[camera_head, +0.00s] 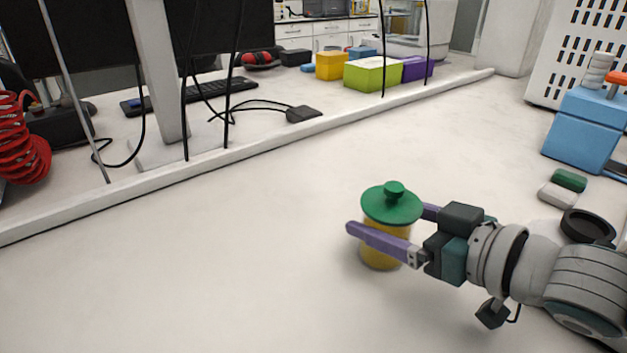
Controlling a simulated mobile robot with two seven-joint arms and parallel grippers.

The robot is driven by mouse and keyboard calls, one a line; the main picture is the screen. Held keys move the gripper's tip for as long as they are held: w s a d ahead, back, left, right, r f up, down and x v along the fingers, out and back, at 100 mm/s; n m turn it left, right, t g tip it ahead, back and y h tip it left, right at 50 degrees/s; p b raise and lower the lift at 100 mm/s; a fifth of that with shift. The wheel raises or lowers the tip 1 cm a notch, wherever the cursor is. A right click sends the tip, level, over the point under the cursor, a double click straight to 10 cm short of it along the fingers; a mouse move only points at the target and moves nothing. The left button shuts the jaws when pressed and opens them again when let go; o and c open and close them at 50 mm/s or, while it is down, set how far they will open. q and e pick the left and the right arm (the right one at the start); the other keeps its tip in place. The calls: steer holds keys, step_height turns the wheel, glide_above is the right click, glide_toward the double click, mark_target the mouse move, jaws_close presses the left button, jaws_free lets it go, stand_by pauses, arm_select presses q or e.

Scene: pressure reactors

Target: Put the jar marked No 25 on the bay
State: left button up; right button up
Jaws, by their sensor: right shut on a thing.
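A yellow jar (382,252) with a green knobbed lid (393,204) stands upright on or just above the white bench, right of the middle in the head view. No number shows on its visible side, so I cannot tell if it is No 25. My right gripper (390,232) reaches in from the right with its purple fingers on either side of the jar, below the lid, shut on it. The fingers hide part of the jar's body. My left gripper is not in view. I cannot make out the bay.
The white bench (220,240) is clear left of the jar. A black ring-shaped dish (588,227), a green-and-white block (565,188) and a blue box (588,130) are at the right. A raised ledge (250,150) with hanging cables runs along the back.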

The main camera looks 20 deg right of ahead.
jaws_close()
steer(key=shift+r, duration=0.1)
